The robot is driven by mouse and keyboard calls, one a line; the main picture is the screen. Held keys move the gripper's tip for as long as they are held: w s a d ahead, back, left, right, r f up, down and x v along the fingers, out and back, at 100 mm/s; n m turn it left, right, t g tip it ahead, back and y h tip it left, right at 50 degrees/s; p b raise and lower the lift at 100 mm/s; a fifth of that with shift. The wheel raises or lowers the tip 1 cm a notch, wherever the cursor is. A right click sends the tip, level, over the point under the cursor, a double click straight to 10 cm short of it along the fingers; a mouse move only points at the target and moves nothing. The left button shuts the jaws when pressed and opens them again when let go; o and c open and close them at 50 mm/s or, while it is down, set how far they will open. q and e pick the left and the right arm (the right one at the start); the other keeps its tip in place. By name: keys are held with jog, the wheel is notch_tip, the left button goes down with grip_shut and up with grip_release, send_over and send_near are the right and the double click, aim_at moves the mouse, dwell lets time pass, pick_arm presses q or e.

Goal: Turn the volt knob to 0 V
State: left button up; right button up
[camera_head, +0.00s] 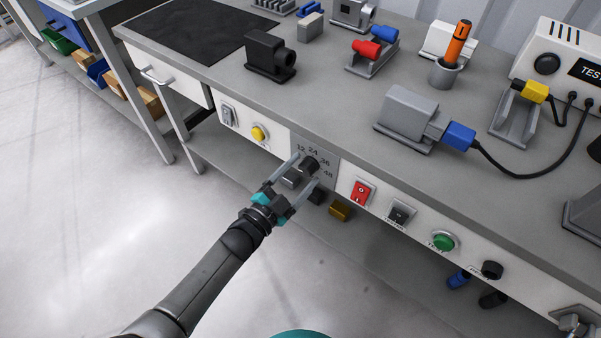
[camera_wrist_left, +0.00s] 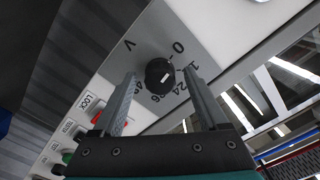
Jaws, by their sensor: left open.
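The volt knob (camera_head: 311,164) is a round black knob on a grey dial plate (camera_head: 329,180) on the bench's front panel. In the left wrist view the knob (camera_wrist_left: 158,72) has a short white mark; the plate also carries a 0 and a V. I cannot tell exactly which number the mark points to. My left gripper (camera_head: 306,169) is open, its fingers either side of the knob. In the wrist view the left gripper (camera_wrist_left: 159,76) shows a gap on each side; contact is unclear. My right gripper is not in view.
Left of the dial are a rocker switch (camera_head: 228,116) and a yellow button (camera_head: 259,133). Right of it are a red switch (camera_head: 360,192), a black switch (camera_head: 400,214) and a green button (camera_head: 442,242). Various fixtures and a tester (camera_head: 573,60) stand on the bench top.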

aim_at(303, 172)
pick_arm(q)
jog(key=shift+s+a, duration=0.2)
jog(key=shift+s, duration=0.05)
jog(key=p+v, duration=0.1)
jog(key=v, duration=0.3)
jog(key=p+v, duration=0.2)
jog(key=v, duration=0.8)
jog(key=shift+s+a, duration=0.2)
jog(key=shift+s, duration=0.1)
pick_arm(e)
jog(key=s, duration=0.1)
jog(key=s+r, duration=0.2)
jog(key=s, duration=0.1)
